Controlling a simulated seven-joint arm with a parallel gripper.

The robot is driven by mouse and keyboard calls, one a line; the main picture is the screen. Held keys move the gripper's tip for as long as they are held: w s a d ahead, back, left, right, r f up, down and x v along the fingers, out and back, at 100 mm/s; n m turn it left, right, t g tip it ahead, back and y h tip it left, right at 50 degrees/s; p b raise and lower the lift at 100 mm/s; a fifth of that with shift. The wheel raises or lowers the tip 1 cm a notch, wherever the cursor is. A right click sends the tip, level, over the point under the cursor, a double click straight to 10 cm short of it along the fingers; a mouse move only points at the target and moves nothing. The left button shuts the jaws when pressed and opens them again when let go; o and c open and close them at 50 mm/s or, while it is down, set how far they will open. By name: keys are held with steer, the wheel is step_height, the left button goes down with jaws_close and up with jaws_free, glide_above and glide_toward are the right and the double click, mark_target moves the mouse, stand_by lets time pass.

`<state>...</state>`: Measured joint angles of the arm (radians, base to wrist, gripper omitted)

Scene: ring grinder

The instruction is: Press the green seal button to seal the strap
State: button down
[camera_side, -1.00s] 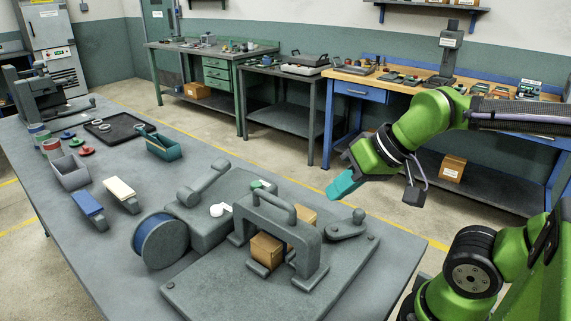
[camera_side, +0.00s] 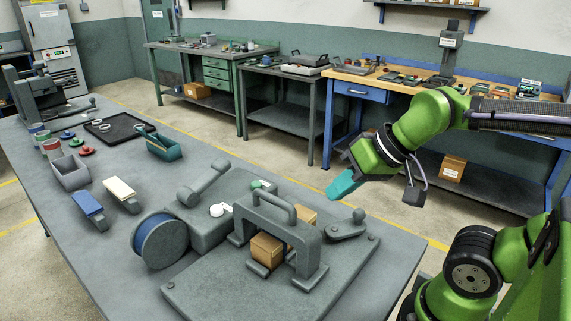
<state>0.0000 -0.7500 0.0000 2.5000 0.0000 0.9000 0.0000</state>
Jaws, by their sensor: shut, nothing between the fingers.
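The green seal button (camera_side: 258,184) is a small green patch on the grey strapping machine (camera_side: 195,297), behind the arch's left side. The grey arch (camera_side: 262,218) with a handle on top spans a brown box (camera_side: 266,249). A strap around the box cannot be made out clearly. My gripper (camera_side: 340,188) has teal fingers and is shut and empty. It hangs in the air to the right of the button and higher, apart from the machine.
A blue spool (camera_side: 160,241) stands at the machine's left. A lever (camera_side: 204,183) rises behind it, and a crank (camera_side: 346,226) sits at the right. Bins and a black tray (camera_side: 119,128) are farther left.

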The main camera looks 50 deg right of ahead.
steer(key=m+t+h, duration=0.1)
steer(key=m+t, duration=0.1)
steer(key=m, duration=0.2)
glide_above(260, 184)
step_height(260, 184, down, 3)
steer(key=shift+f, duration=4.45)
